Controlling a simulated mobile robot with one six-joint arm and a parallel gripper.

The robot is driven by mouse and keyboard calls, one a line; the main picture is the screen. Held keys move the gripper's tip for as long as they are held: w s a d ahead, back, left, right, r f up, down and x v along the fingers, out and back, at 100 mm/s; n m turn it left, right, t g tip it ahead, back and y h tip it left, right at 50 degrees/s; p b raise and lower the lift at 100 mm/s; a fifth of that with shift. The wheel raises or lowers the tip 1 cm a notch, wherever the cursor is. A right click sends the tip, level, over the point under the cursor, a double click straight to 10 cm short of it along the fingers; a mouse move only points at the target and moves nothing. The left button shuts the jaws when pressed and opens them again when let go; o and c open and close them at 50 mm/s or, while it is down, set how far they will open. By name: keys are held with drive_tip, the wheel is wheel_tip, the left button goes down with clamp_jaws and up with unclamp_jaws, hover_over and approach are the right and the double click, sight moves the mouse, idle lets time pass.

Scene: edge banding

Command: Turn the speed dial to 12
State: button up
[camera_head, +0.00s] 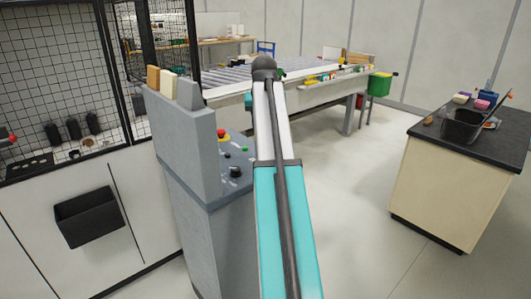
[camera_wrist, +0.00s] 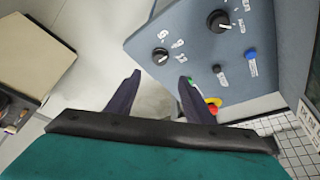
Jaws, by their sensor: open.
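The control panel (camera_wrist: 190,35) fills the upper right of the wrist view. It carries a small black dial (camera_wrist: 160,56) with labels around part of it and a larger black dial (camera_wrist: 218,21) with a white pointer mark. In the head view, a black dial (camera_head: 235,171) shows on the grey machine (camera_head: 185,150); my gripper is not visible there.
The panel also has a blue button (camera_wrist: 250,53), a black button (camera_wrist: 216,69), a green button (camera_wrist: 189,80) and a red stop button (camera_wrist: 212,103) near my right finger. A dark-topped cabinet (camera_head: 440,190) stands right, with open floor between.

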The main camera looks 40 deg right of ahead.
drive_tip(key=shift+p+x, duration=1.4)
drive_tip(key=shift+x, duration=5.45)
drive_tip(key=shift+c, duration=0.2)
drive_tip(key=c, duration=1)
